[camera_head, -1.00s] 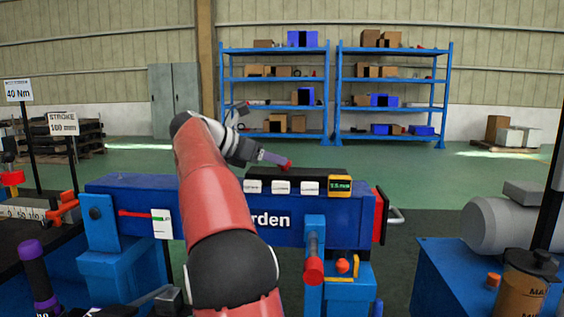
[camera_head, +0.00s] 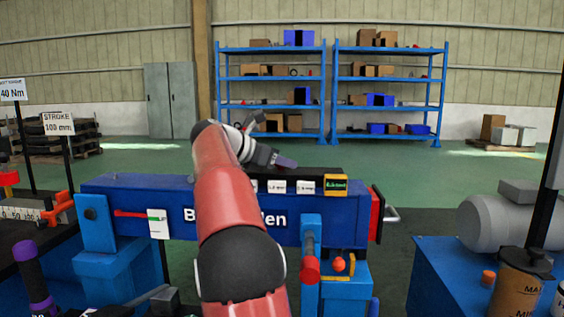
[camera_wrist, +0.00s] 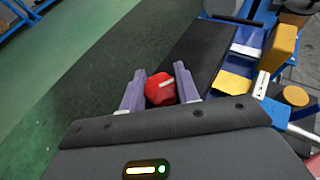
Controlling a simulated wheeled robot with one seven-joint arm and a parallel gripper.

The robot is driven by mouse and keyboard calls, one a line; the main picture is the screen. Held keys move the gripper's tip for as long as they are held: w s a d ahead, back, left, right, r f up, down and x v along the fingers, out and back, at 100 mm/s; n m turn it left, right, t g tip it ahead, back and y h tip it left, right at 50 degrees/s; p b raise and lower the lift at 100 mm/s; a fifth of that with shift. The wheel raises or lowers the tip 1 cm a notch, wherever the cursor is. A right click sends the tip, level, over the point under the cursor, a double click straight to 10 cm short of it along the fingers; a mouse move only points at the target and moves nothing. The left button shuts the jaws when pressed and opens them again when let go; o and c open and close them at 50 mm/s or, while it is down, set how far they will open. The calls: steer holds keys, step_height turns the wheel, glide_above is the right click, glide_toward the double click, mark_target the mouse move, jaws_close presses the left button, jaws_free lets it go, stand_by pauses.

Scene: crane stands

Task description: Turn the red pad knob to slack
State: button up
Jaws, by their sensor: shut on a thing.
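The red knob (camera_wrist: 160,90) with a white line on its top sits between the two purple fingers of my gripper (camera_wrist: 159,72) in the wrist view. The fingers are shut on its sides. In the head view my gripper (camera_head: 284,162) is over the top of the blue crane stand (camera_head: 180,200), by its dark top block (camera_head: 325,172). The knob is hidden there. A yellow-framed display (camera_head: 335,185) on the stand shows green text too small to read surely.
White labels (camera_head: 306,187) line the stand beside the display. A grey motor (camera_head: 500,225) is to the right. Green floor lies open behind, before the blue shelves (camera_head: 329,130).

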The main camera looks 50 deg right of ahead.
steer(key=shift+n+t+b, duration=0.4)
steer(key=shift+t, duration=0.2)
steer(key=shift+c, duration=0.3)
steer(key=shift+f+n+t, duration=0.1)
steer(key=shift+n+t, duration=0.2)
steer(key=n+t+b, duration=0.1)
steer(key=n+t, duration=0.1)
steer(key=shift+t, duration=0.4)
steer(key=n+t, duration=0.1)
steer(key=n+t+p, duration=0.1)
steer(key=n+t, duration=0.2)
steer(key=shift+r+y, duration=0.25)
steer(key=shift+y, duration=0.15)
steer(key=shift+w+f+n+t+y+p, duration=0.1)
steer(key=shift+n+t+y+p, duration=0.3)
steer(key=shift+n+t+y, duration=0.65)
steer(key=shift+w+n+t, duration=0.1)
steer(key=shift+n+t, duration=0.55)
steer(key=o, duration=1)
steer(key=shift+c, duration=0.2)
